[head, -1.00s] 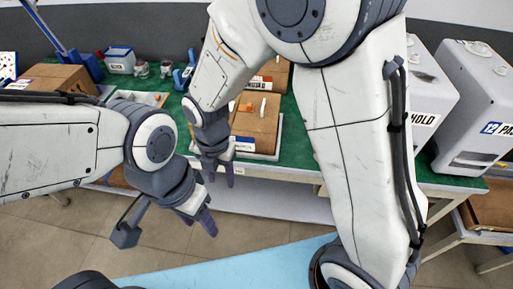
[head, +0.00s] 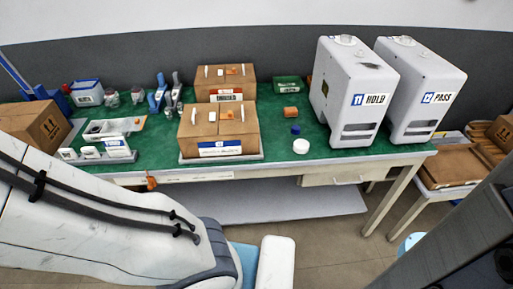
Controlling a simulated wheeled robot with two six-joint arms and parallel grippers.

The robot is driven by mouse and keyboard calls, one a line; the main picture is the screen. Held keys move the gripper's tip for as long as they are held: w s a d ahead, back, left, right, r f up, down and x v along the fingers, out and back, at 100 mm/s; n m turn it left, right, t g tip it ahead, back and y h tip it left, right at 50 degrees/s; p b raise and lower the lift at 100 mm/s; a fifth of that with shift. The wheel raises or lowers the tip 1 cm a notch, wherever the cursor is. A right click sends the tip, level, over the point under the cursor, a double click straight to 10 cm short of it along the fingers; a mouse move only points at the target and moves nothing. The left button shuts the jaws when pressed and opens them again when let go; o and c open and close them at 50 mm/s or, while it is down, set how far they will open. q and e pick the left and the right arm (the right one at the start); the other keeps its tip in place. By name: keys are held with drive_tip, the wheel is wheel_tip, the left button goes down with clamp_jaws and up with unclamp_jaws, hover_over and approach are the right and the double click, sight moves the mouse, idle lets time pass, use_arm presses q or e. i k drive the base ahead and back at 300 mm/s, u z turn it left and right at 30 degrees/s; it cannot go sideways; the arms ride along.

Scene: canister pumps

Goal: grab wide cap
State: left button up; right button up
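A low, round white piece that looks like a wide cap (head: 300,146) lies on the green bench top (head: 350,154), near its front edge. A smaller blue cap-like piece (head: 295,130) sits just behind it. Neither of my grippers shows in the head view now, so their opening and what they hold cannot be seen. One of my white arms crosses the lower left, well in front of the bench, and nothing of mine touches the white piece.
Two white canisters, marked HOLD (head: 352,92) and PASS (head: 425,88), stand to the right. A front carton (head: 215,133) and a rear carton (head: 226,84) stand left of the white piece. An orange block (head: 290,114) lies behind. Bench space around the cap is mostly clear.

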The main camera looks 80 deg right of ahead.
sight(300, 146)
drive_tip(key=u, duration=0.1)
drive_tip(key=k, duration=1.2)
drive_tip(key=z, duration=2)
drive_tip(key=i, duration=1)
drive_tip(key=z, duration=0.05)
